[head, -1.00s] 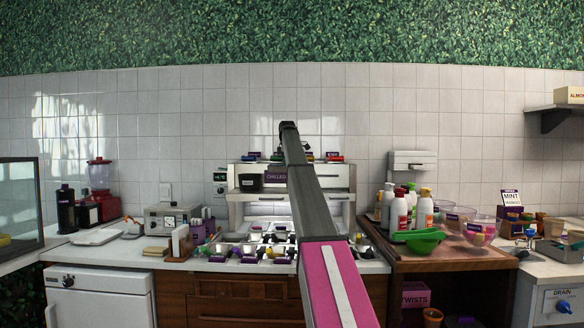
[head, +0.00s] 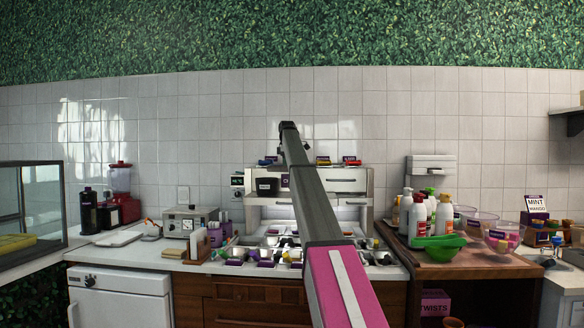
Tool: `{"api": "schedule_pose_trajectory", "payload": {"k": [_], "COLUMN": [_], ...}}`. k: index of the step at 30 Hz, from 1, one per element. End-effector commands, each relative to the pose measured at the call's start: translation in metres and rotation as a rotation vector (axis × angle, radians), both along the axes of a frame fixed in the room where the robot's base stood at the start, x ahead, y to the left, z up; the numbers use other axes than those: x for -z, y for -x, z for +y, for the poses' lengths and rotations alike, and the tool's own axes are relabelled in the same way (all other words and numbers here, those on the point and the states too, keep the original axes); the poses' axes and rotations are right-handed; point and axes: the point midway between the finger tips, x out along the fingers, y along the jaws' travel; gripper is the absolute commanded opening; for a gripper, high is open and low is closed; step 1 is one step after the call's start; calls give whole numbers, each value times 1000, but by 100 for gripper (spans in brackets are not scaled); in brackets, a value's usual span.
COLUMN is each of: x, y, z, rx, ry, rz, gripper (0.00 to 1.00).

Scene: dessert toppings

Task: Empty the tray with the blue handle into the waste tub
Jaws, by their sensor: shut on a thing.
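My arm stretches forward from the bottom of the head view and ends high against the tiled wall. My gripper does not show; the arm's own links hide what lies beyond. I cannot make out a tray with a blue handle for certain. A row of metal trays (head: 270,240) with purple labels lies on the counter below, partly behind my arm. No tub can be clearly picked out as the waste tub.
A black tub (head: 267,187) is at the shelf unit's left. Bottles (head: 443,215) and a green bowl (head: 440,243) stand on the wooden counter at right. A glass case (head: 32,205) and red blender (head: 121,185) are at left.

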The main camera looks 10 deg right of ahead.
Motion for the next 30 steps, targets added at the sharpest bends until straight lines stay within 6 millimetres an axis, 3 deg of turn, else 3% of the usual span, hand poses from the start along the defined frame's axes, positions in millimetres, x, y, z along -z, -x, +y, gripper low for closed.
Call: {"api": "schedule_pose_trajectory", "payload": {"k": [30], "x": [-22], "y": [-20], "z": [82], "rx": [-1], "ry": [-1], "rz": [-1], "gripper": [0]}}
